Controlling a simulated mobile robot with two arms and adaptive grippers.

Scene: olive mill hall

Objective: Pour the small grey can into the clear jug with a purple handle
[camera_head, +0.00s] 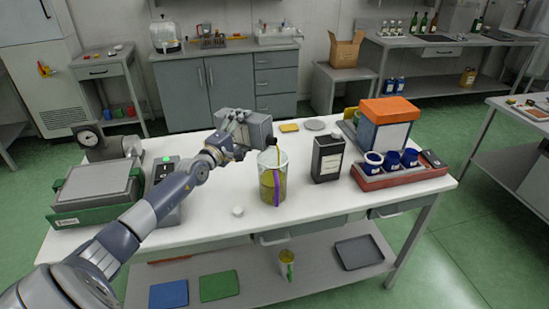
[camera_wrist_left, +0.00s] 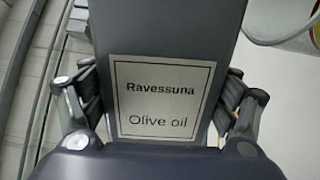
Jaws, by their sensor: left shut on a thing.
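The small grey can (camera_head: 258,128) is tipped onto its side above the table, its dark spout end pointing right over the jug's mouth. Its label reads "Ravessuna Olive oil" in the left wrist view (camera_wrist_left: 160,97). My left gripper (camera_head: 232,131) is shut on the can, with a finger at each side of it. The clear jug (camera_head: 266,162) stands upright below, with its purple handle (camera_head: 276,188) facing me and yellow-green liquid inside. A yellow streak shows below the spout at the jug's mouth. My right gripper is not in view.
A small white cap (camera_head: 238,211) lies left of the jug. A black can (camera_head: 328,158) stands close on the right, beside a red tray (camera_head: 400,179) with blue cups. A green-based scale (camera_head: 97,190) is at the left. The front middle of the table is clear.

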